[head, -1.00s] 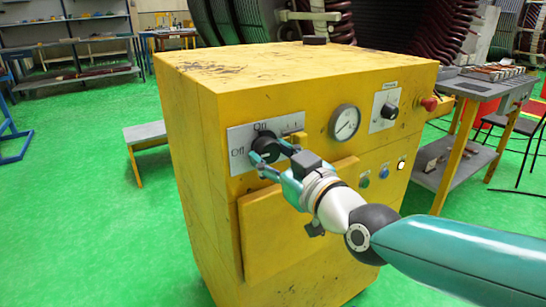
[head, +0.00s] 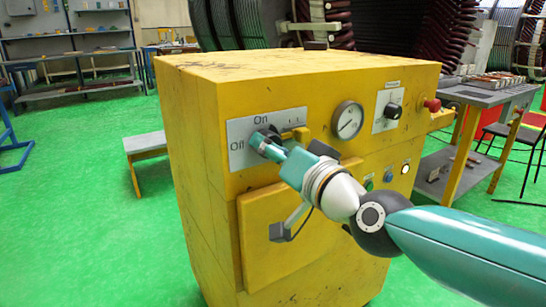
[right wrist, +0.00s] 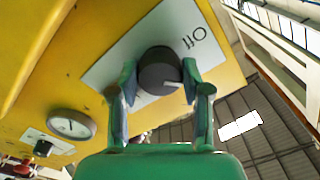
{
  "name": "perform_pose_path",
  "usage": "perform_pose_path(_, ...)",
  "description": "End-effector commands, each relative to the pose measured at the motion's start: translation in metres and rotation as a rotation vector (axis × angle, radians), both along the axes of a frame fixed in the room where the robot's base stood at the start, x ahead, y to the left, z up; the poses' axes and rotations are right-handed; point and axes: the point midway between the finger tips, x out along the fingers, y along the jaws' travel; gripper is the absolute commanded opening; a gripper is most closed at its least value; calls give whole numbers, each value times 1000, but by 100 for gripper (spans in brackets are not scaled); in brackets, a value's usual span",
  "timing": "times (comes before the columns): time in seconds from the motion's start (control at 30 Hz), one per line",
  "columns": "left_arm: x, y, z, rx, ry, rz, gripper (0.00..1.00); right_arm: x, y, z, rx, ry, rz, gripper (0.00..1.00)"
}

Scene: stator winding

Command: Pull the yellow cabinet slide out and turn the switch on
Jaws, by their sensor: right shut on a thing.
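The yellow cabinet (head: 190,170) stands in the middle of the head view. A grey plate (head: 238,158) on its front carries the words On and Off. My right gripper (head: 263,143) is shut on the dark round switch knob, which is mostly hidden behind the fingers there. In the right wrist view the knob (right wrist: 157,68) sits between both fingertips, with a pale mark on its face and the word Off beside it. A small yellow slide (head: 298,133) sticks out from the plate just right of the knob. My left gripper is not in view.
A round gauge (head: 347,119), a smaller black knob (head: 392,111) and a red button (head: 433,104) are to the right on the cabinet. A grey side table (head: 490,92) stands at the right. Green floor (head: 90,220) is open at the left.

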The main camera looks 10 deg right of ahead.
Motion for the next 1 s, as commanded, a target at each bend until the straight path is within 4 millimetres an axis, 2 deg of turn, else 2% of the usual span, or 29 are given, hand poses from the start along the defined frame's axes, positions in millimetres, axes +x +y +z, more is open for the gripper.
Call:
perform_pose_path(0.6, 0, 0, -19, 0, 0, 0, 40, 0, -1, -2, 516, 189, -3, 13)
perform_pose_path(1.0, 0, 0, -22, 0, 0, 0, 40, 0, -1, -1, 667, 246, -5, 13)
